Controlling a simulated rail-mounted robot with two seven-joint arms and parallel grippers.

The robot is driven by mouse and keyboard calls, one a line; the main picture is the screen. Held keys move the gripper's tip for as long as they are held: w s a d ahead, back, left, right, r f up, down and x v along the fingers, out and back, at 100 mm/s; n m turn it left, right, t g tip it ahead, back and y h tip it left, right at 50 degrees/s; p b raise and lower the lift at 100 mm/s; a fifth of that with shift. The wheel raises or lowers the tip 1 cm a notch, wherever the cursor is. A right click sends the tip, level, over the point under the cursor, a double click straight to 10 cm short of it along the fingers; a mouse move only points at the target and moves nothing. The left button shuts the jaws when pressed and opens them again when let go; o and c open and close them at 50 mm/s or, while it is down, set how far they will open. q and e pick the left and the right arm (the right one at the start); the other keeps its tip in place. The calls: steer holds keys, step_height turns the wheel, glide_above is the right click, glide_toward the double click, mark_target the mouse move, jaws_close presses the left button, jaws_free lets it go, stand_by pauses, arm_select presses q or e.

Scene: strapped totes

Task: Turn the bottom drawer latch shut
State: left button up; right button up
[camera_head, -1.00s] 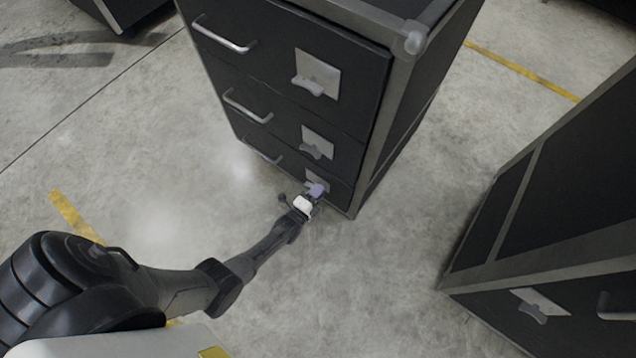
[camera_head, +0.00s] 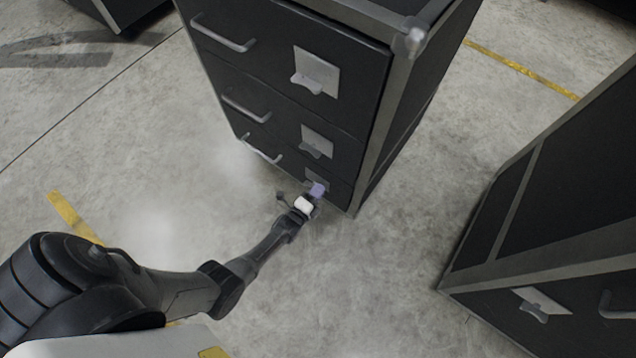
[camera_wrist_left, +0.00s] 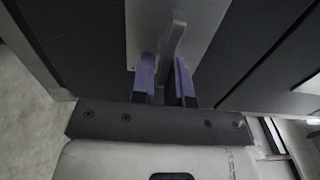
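The bottom drawer latch is low on the dark cabinet's front; in the head view its pale plate (camera_head: 317,176) shows just above my left gripper (camera_head: 317,190), which hides most of the lever. In the left wrist view the grey latch lever (camera_wrist_left: 174,40) stands out from its plate (camera_wrist_left: 140,30), slightly slanted. The two purple fingers of my left gripper (camera_wrist_left: 165,82) are on either side of the lever, close against it, with little or no gap. My right gripper is not in view.
Above are two more drawers with latches (camera_head: 315,70) (camera_head: 316,142) and bar handles (camera_head: 224,36). The bottom drawer handle (camera_head: 262,150) is left of my gripper. Another dark cabinet (camera_head: 560,200) stands at right. The concrete floor between is clear.

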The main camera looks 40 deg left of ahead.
arm_select(q)
steer(key=o, duration=0.3)
steer(key=s+p, duration=0.1)
steer(key=s, duration=0.3)
steer(key=s+p, duration=0.2)
steer(key=s, duration=0.3)
steer(key=s+p, duration=0.1)
steer(key=s, duration=0.3)
steer(key=shift+s+d+p, duration=0.35)
steer(key=shift+s+p, duration=0.05)
